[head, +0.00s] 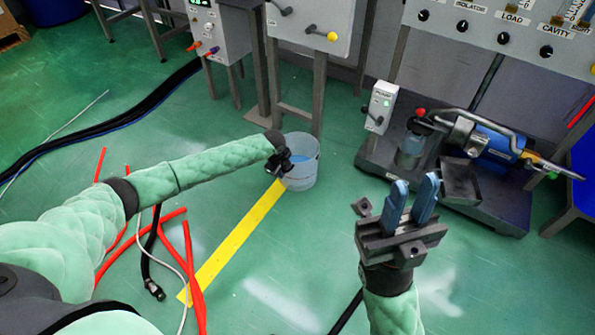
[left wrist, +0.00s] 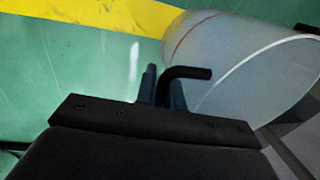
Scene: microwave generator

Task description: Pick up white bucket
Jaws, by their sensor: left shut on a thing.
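The white bucket (head: 304,168) stands on the green floor in the head view, pale and translucent, with something bluish inside. It also shows large in the left wrist view (left wrist: 235,62), with a red line and a white line on its side. My left gripper (head: 283,160) is at the bucket's left rim. In the left wrist view my left gripper's fingers (left wrist: 163,88) are shut around a black bent handle (left wrist: 188,73) beside the bucket's wall. My right gripper (head: 411,195) points up with its two blue fingers apart and nothing between them.
A yellow floor stripe (head: 235,238) runs up to the bucket. Red rods (head: 188,262) and dark cables (head: 110,120) lie on the left. Stand legs (head: 319,95) rise just behind the bucket. A pump on a dark base (head: 480,205) stands at the right.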

